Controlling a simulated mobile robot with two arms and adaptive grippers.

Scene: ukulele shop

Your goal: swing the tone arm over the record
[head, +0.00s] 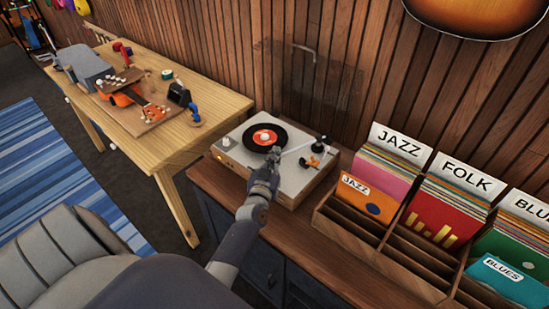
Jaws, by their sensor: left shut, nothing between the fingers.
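The turntable (235,158) sits on the wooden cabinet, its clear lid raised at the back. A black record with an orange-red label (264,138) lies on it. The thin pale tone arm (300,148) runs from the pivot (319,143) on the right toward the record's front right edge. My left gripper (275,153) is shut and empty, at the front right edge of the record beside the tone arm's free end. It hides that end, so I cannot tell whether they touch. My right gripper is out of view.
Wooden record bins (375,225) with JAZZ, FOLK and BLUES dividers stand right of the turntable. A wooden workbench (165,143) with a ukulele and tools stands at the left. A grey chair (60,250) is at lower left. The slatted wall closes off the back.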

